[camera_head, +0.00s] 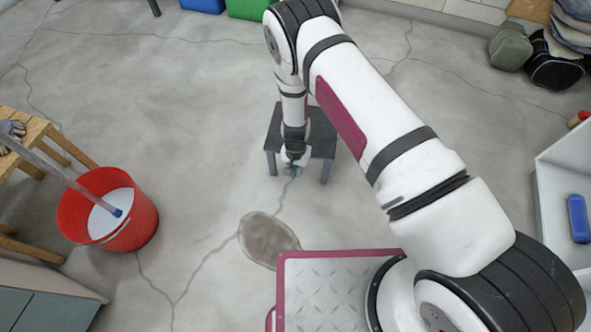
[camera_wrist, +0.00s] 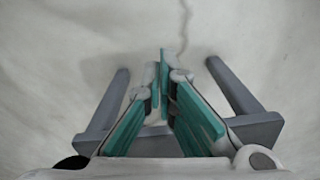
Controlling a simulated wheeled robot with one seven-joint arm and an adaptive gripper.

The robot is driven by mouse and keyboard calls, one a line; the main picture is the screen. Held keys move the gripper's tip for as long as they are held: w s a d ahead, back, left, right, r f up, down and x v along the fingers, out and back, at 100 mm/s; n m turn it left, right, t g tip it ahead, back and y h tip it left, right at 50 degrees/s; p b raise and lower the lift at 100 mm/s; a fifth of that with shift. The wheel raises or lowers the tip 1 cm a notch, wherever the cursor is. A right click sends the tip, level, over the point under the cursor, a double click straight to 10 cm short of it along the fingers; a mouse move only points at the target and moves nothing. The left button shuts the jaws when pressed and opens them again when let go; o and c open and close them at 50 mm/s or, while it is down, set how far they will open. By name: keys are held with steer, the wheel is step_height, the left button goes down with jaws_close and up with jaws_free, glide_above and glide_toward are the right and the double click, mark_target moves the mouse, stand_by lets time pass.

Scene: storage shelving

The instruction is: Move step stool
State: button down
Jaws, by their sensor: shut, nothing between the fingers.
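The step stool (camera_head: 321,136) is small and dark grey. It stands upright on the floor near the middle of the head view, partly hidden behind my arm. My gripper (camera_head: 292,170) points down at the stool's near edge. In the wrist view, my gripper (camera_wrist: 165,75) shows its teal fingers shut with nothing between them. The stool (camera_wrist: 258,128) shows there beneath and on both sides of the fingers, with two legs reaching out. I cannot tell whether the fingers touch the stool.
A red bucket (camera_head: 142,224) with a pole in it stands at the left, beside a wooden table (camera_head: 33,130). A dark stain (camera_head: 268,240) marks the floor. A white shelf unit (camera_head: 560,165) is at the right. Sacks (camera_head: 510,47) lie at the upper right. Floor around the stool is clear.

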step_height(320, 180, up, 10)
steer(key=p, duration=0.3)
steer(key=shift+w+f, duration=0.2)
steer(key=shift+f, duration=0.05)
